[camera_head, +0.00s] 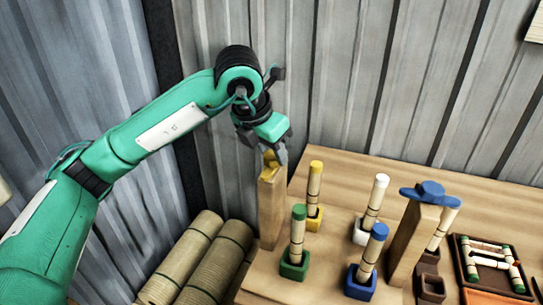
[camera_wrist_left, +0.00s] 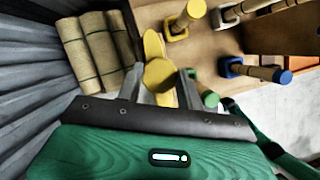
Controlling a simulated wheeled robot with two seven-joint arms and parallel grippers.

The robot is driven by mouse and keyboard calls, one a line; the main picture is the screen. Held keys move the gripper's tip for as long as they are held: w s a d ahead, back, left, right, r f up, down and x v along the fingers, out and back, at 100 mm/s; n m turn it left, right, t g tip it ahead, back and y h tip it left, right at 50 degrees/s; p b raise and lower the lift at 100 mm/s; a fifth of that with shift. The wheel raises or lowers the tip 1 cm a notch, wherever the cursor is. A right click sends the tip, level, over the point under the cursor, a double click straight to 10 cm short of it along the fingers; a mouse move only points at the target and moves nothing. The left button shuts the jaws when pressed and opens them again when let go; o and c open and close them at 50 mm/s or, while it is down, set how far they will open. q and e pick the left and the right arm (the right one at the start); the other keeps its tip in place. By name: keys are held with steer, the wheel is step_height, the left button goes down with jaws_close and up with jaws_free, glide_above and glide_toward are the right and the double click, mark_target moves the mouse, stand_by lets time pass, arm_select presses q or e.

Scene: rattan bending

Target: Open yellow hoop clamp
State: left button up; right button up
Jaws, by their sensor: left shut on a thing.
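The yellow hoop clamp (camera_head: 268,160) sits on top of an upright wooden post (camera_head: 271,208) at the left edge of the table. In the left wrist view its yellow lobed top (camera_wrist_left: 153,48) lies between the fingers. My left gripper (camera_head: 277,157) reaches down from above and is shut on the clamp; its fingertips also show in the left wrist view (camera_wrist_left: 161,88). The fingers hide part of the clamp, and I cannot tell how far its hoop is open. My right gripper is in neither view.
Rattan sticks with yellow, green, white and blue ends stand in coloured holders on the table (camera_head: 345,170). A second post (camera_head: 412,240) bears a blue clamp (camera_head: 428,191). A dark tray (camera_head: 462,262) of sticks is at right. Rolled bundles (camera_head: 190,255) lie left, near the corrugated wall.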

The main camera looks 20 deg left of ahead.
arm_select(q)
steer(key=shift+n, duration=0.3)
steer(key=o, duration=1)
